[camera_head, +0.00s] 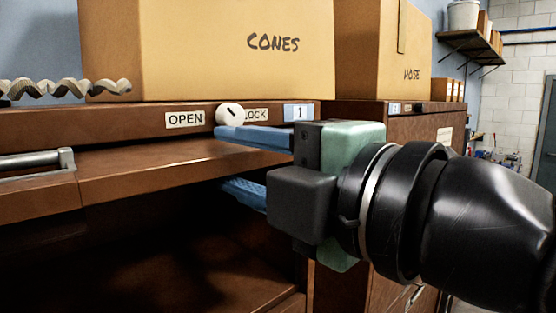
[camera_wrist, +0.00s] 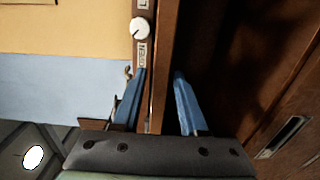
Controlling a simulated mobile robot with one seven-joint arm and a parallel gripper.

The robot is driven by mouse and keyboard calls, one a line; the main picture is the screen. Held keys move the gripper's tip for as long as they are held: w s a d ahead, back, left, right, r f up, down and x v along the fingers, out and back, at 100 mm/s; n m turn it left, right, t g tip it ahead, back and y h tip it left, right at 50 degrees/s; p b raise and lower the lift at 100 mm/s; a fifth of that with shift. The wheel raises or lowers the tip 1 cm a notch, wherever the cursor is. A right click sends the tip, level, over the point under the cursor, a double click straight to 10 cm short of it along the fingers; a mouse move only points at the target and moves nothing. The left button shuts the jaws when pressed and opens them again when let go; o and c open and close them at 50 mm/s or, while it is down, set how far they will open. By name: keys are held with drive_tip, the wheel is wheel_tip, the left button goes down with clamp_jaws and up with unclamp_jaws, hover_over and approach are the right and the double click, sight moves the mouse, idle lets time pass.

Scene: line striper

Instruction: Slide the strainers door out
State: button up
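A brown wooden door panel (camera_head: 190,165) lies roughly level under the cabinet's top rail, its front edge towards me, with a dark opening below. I read no "strainers" label. My gripper (camera_head: 240,165) is at the panel's right part, one blue finger above its edge and one below. In the wrist view the brown panel edge (camera_wrist: 162,75) runs between the spread blue fingers of my gripper (camera_wrist: 159,85). The fingers look apart, with no clear grip on the panel; contact is hard to tell.
A white knob (camera_head: 230,115) sits between the OPEN label (camera_head: 185,119) and a partly hidden LOCK label. A metal handle (camera_head: 38,161) is at the left. A CONES box (camera_head: 210,50) and a HOSE box (camera_head: 385,50) stand on top. A brown cabinet (camera_head: 420,127) adjoins at right.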

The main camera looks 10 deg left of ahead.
clamp_jaws()
drive_tip(key=shift+d, duration=0.1)
drive_tip(key=shift+s+d+f+b, duration=0.1)
drive_tip(key=shift+s+d+b, duration=0.2)
drive_tip(key=shift+s+d, duration=0.05)
drive_tip(key=shift+b+v, duration=0.7)
drive_tip(key=shift+v, duration=2.3)
